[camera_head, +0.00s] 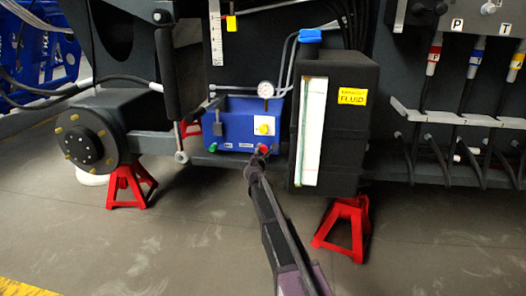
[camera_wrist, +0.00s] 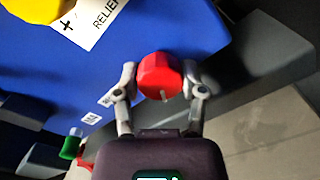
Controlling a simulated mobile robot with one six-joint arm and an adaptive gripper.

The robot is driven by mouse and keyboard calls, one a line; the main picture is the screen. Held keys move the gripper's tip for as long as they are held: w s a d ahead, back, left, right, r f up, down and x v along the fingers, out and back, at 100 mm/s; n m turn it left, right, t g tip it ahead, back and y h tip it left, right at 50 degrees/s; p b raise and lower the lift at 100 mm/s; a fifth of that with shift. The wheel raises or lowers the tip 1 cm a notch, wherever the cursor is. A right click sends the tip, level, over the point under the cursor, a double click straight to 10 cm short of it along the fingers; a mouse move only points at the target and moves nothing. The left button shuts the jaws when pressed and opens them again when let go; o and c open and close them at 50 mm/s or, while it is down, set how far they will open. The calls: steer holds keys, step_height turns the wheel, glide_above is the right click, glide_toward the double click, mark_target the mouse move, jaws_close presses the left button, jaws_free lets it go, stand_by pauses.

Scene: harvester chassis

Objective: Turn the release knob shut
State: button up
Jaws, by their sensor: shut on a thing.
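The red release knob (camera_wrist: 160,76) sits on the lower right of the blue box (camera_head: 228,115) in the head view. In the wrist view it lies between my two fingertips, with a small pale mark on its near face. My gripper (camera_wrist: 160,88) is shut on the red knob, one finger on each side. In the head view my gripper (camera_head: 258,160) reaches up to the box from below, and the red knob (camera_head: 263,149) shows just at its tip. How far the knob is turned cannot be told.
A green knob (camera_wrist: 72,145) is to the left. A black fluid tank (camera_head: 350,135) stands close at the right. Red stands (camera_head: 345,228) are on the floor. The front floor is clear.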

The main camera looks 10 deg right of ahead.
steer(key=m, duration=0.4)
steer(key=shift+w+m, duration=0.2)
steer(key=shift+m, duration=0.1)
steer(key=m, duration=0.3)
steer(key=shift+m+y, duration=0.3)
steer(key=m, duration=1)
steer(key=shift+m, duration=0.3)
steer(key=m, duration=1)
steer(key=shift+t, duration=0.3)
steer(key=shift+m, duration=0.3)
